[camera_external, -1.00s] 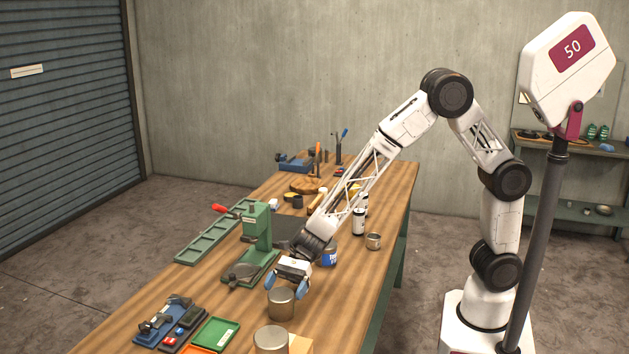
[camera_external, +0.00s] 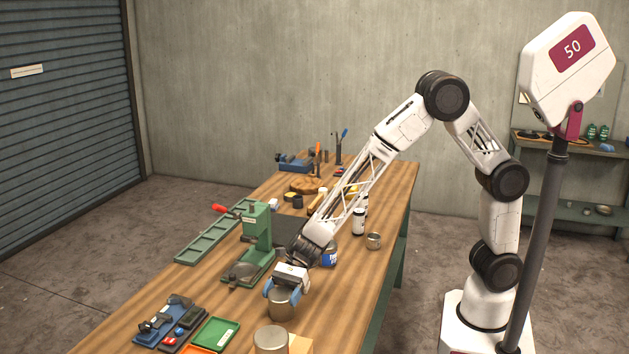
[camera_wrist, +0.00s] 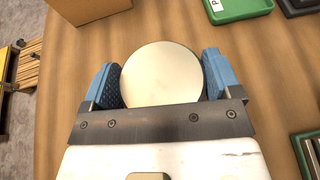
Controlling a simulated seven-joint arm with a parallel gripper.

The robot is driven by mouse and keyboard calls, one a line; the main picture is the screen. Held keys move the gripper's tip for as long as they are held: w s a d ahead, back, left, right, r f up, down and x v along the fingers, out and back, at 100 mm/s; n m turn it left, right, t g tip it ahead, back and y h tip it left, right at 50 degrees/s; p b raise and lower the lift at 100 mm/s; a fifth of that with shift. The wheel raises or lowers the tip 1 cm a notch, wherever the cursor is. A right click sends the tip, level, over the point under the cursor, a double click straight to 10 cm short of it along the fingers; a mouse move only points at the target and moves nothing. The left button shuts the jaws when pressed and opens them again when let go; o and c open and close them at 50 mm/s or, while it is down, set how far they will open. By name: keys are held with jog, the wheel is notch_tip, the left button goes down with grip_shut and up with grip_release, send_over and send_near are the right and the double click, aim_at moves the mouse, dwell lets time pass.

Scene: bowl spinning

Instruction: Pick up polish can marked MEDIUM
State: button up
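A plain metal can (camera_external: 281,309) stands upright on the workbench, near its front part; no MEDIUM marking is legible on it. In the wrist view its round, pale lid (camera_wrist: 162,75) fills the space between the two blue fingers. My gripper (camera_external: 283,294) is lowered around the can, one finger on each side. The fingers are wide apart, near the ends of the gripper bar, and very close to the lid's edges; firm contact cannot be made out. A second metal can (camera_external: 270,341) stands nearer the camera, its marking also unreadable.
A green press (camera_external: 259,232) stands left of my gripper. A blue-labelled can (camera_external: 329,257) and a small tin (camera_external: 373,241) stand behind to the right. A green tray (camera_external: 215,333) and a cardboard box (camera_external: 299,345) are near the front. Bare wood (camera_external: 336,295) lies right of the can.

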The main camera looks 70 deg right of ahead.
aim_at(281, 294)
jog(key=c, duration=0.5)
jog(key=shift+r, duration=0.8)
notch_tip(281, 294, up, 2)
jog(key=s+d, duration=0.3)
jog(key=s, duration=0.1)
jog(key=s+d+r, duration=0.1)
jog(key=s+d, duration=0.1)
jog(key=s, duration=0.3)
jog(key=s+d, duration=0.3)
jog(key=s, duration=0.1)
jog(key=shift+s+d+r, duration=0.2)
jog(key=shift+s+d, duration=0.05)
jog(key=shift+d, duration=0.05)
